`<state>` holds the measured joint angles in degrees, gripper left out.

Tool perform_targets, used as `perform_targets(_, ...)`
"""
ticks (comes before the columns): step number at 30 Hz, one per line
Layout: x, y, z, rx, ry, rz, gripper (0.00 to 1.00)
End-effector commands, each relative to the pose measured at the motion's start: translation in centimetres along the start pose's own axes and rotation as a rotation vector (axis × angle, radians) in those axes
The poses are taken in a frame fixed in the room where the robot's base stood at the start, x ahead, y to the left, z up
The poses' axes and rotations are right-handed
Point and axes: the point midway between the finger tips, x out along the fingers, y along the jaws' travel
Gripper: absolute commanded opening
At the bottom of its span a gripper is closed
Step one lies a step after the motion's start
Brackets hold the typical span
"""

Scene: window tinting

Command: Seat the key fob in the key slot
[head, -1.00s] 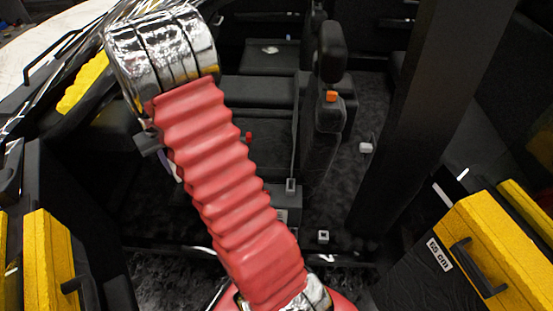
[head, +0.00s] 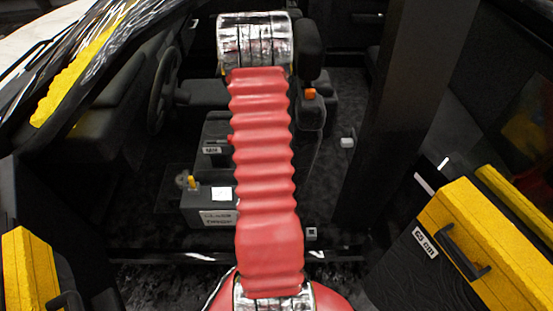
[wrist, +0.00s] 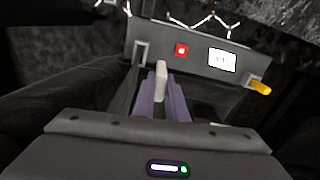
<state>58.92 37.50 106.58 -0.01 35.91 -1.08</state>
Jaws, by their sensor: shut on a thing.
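In the wrist view my gripper (wrist: 163,102) has purple fingers, shut on a pale, upright piece, which I take to be the key fob (wrist: 161,80). The fob's tip stands in front of a dark console panel (wrist: 195,70). I cannot tell whether it touches the panel. A grey bracket-like frame (wrist: 142,53) at the panel's left end may be the key slot; I cannot tell for sure. The fob is below and right of this frame in the picture. In the head view my arm hides the gripper and fob.
The panel carries a red button (wrist: 181,50), a white display (wrist: 222,58) and a yellow lever (wrist: 260,88). The head view shows a steering wheel (head: 163,90), a seat with an orange buckle (head: 310,93), a dark pillar (head: 385,120) and a yellow-edged door (head: 480,240) at right.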

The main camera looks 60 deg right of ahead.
Motion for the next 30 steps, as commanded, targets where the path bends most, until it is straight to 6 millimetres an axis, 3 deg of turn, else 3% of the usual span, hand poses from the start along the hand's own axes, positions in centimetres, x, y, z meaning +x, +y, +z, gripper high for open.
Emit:
perform_targets(3, 0.9, 3.2, 0.4, 0.057, -0.002, 0.000, 0.00)
perform_targets(7, 1.3, 4.8, 0.6, 0.086, -0.001, 0.000, 0.00)
perform_targets(21, 1.4, 5.0, 0.7, 0.090, 0.000, 0.000, 0.00)
perform_targets(30, 2.8, 5.0, 0.7, 0.089, -0.002, 0.000, 0.00)
